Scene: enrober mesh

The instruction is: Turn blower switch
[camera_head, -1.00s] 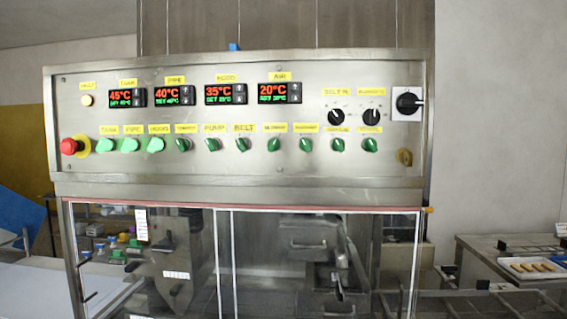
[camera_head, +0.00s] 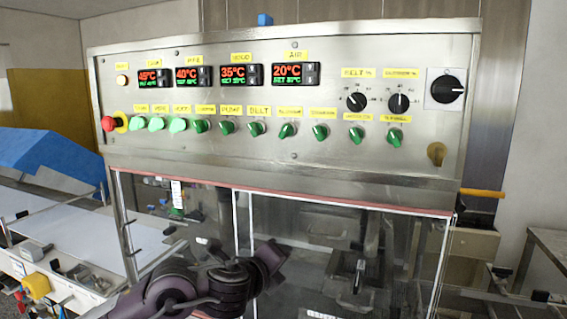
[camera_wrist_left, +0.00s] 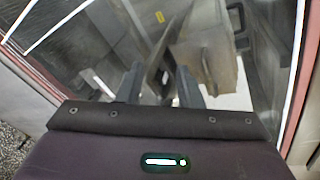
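The blower switch (camera_head: 287,131) is a green rotary knob on the steel control panel, just right of the belt knob (camera_head: 256,129). Its yellow label (camera_head: 290,110) is blurred but seems to read BLOWER. Its handle looks slightly tilted from upright. My left arm, dark purple, reaches in at the bottom of the head view, its wrist end well below the knob row, in front of the glazed front. In the left wrist view my left gripper (camera_wrist_left: 158,76) has its two fingers apart with nothing held between them. The knob is not in that view. My right gripper is not in view.
Other green knobs flank it, such as the pump knob (camera_head: 227,128) and one to the right (camera_head: 320,132). A red emergency button (camera_head: 108,124) is at left, a black main switch (camera_head: 446,89) at right. The glass front (camera_head: 200,230) lies below; an orange handle (camera_head: 482,193) sticks out right.

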